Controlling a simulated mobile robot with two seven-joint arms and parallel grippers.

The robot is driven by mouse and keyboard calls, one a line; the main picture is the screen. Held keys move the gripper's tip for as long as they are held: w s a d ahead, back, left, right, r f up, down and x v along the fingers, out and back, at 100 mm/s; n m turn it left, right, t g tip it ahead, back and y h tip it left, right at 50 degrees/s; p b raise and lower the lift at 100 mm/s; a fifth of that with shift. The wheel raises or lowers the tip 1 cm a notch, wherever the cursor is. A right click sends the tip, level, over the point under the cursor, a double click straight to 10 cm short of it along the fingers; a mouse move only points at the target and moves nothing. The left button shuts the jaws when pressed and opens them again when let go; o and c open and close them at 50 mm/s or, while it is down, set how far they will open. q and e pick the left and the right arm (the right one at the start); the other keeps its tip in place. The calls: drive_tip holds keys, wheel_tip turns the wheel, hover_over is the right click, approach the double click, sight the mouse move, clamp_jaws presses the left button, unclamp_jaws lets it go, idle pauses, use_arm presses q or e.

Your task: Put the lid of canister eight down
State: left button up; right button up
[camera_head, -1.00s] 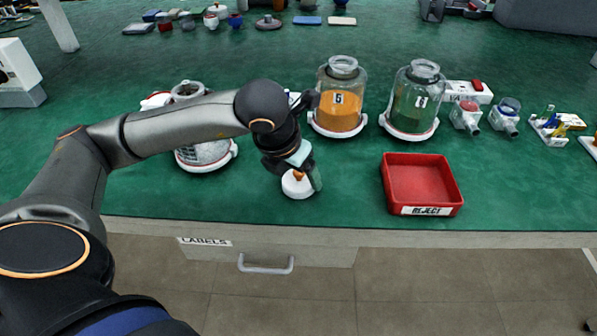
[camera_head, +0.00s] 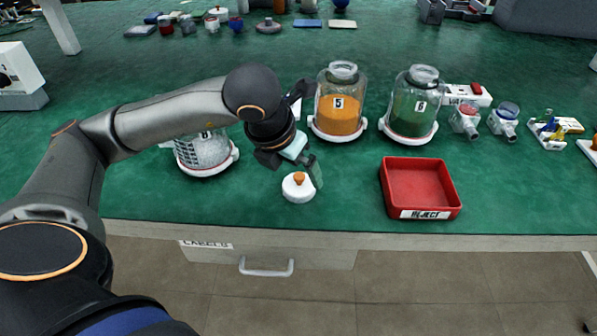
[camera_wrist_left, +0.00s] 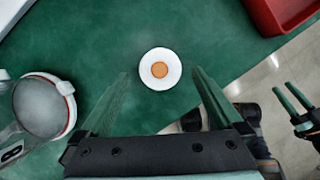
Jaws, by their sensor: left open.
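The lid (camera_head: 299,192), white and round with an orange knob, lies on the green bench top in front of the canisters. In the left wrist view the lid (camera_wrist_left: 146,74) shows from above, between and just beyond the fingertips. My left gripper (camera_head: 311,169) is open and empty, just above the lid and apart from it; it also shows in the left wrist view (camera_wrist_left: 160,76). Canister eight (camera_head: 203,150), with grey contents, stands left of the lid, partly behind my left arm. My right gripper (camera_wrist_left: 300,108) shows at the right of the left wrist view, fingers apart.
A red reject tray (camera_head: 421,186) stands right of the lid. Canister five (camera_head: 339,106), orange inside, and canister six (camera_head: 413,108), green inside, stand behind. The bench's front edge is close in front of the lid. Bench top between lid and tray is clear.

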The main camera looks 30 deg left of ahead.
use_arm(q)
drive_tip(key=p+v, duration=0.1)
drive_tip(key=v, duration=0.7)
idle(0.4)
